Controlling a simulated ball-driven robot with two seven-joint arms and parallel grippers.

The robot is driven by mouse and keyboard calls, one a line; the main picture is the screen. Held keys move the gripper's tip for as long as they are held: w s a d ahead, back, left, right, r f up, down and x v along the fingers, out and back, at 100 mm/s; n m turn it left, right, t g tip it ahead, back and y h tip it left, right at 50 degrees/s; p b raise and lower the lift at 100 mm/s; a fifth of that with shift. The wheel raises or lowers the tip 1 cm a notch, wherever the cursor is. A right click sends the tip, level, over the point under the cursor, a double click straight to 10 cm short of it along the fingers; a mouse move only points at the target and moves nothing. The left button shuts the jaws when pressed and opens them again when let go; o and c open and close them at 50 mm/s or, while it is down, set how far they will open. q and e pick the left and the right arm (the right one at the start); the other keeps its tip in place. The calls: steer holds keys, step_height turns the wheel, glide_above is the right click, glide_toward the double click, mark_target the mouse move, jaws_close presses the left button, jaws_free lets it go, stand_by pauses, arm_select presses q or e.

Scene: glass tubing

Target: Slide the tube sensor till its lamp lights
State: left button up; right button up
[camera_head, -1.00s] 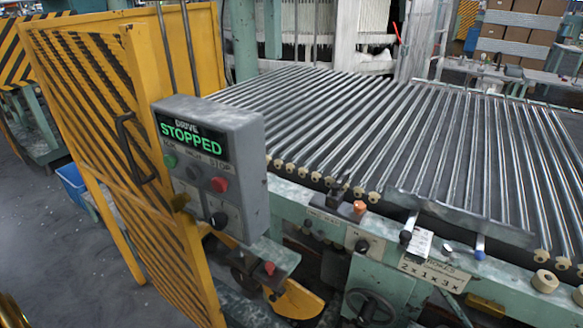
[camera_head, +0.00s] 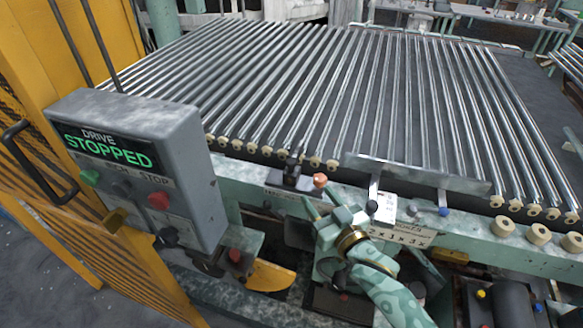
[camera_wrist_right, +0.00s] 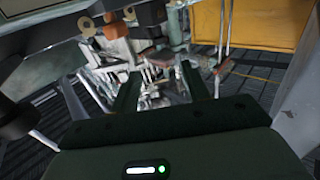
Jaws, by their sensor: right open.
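The likely tube sensor is a small dark block (camera_head: 293,172) on the pale green front rail (camera_head: 250,172), at the front ends of the roller bed. An orange-red knob (camera_head: 320,180) sits just right of it. I cannot make out a lit lamp on it. My right gripper (camera_head: 323,198), in mottled green, is open and empty just below the knob and in front of the rail, its fingers pointing up and left. The right wrist view shows both fingers (camera_wrist_right: 161,88) apart with nothing between them; the knob (camera_wrist_right: 115,30) appears beyond them. My left gripper is not in view.
A grey control box (camera_head: 150,150) reading "DRIVE STOPPED" stands left, beside a yellow striped guard (camera_head: 85,240). A metal strip (camera_head: 415,174) with two levers lies right of the knob. Metal tubes (camera_head: 300,80) fill the bed behind.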

mark_target(293, 164)
steer(key=b+x, duration=0.3)
steer(key=x, duration=0.8)
steer(key=shift+w+f, duration=0.15)
steer(key=shift+f, duration=0.05)
steer(key=shift+w+a+r, duration=0.1)
steer(key=shift+w+a, duration=0.15)
steer(key=shift+w, duration=0.15)
steer(key=shift+r, duration=0.1)
